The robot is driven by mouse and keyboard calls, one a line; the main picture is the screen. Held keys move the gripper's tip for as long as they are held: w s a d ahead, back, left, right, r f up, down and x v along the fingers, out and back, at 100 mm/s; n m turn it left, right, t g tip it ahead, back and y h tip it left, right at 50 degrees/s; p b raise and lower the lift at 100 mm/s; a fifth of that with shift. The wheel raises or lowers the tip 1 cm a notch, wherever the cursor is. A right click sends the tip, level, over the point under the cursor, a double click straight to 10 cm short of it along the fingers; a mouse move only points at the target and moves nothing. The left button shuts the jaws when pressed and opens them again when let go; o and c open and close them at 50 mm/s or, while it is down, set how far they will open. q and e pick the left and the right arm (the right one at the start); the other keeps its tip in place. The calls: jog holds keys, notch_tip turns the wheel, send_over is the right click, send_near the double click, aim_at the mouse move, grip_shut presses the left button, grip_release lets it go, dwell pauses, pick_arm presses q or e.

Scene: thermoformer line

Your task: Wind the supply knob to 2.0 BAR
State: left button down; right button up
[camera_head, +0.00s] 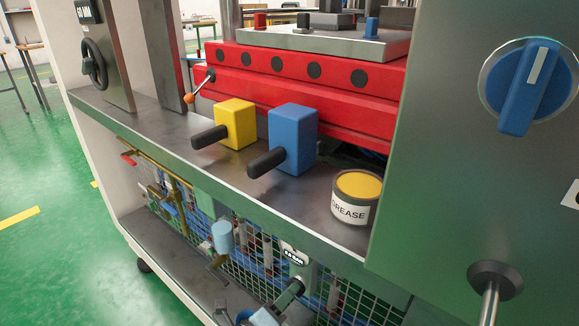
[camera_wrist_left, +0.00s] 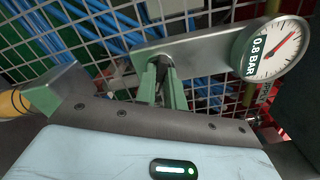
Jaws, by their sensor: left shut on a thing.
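The pressure gauge (camera_wrist_left: 278,50) is at the upper right of the left wrist view. It has a white dial, a red needle and a dark label reading 0.8 BAR. A grey metal bracket (camera_wrist_left: 205,50) runs from it to the left. My left gripper (camera_wrist_left: 165,82) has its green fingers shut on the dark supply knob (camera_wrist_left: 165,66) at the bracket; the fingers hide most of it. In the head view my left gripper (camera_head: 284,299) is low, just below the small dark gauge label (camera_head: 293,255). My right gripper does not show.
A wire mesh (camera_head: 340,300) with blue hoses stands behind the bracket. A metal shelf (camera_head: 310,205) above holds a yellow block (camera_head: 236,124), a blue block (camera_head: 293,139) and a grease tin (camera_head: 352,211). A panel with a blue rotary switch (camera_head: 528,88) stands right.

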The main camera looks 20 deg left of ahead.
pick_arm(q)
jog(key=shift+w+r, duration=0.15)
jog(key=shift+r, duration=0.2)
jog(key=m, duration=0.3)
jog(key=shift+m, duration=0.4)
jog(key=shift+d+m, duration=0.1)
jog(key=shift+m, duration=0.5)
jog(key=c, duration=1.4)
grip_release()
jog(key=shift+f, duration=0.1)
jog(key=shift+f, duration=0.1)
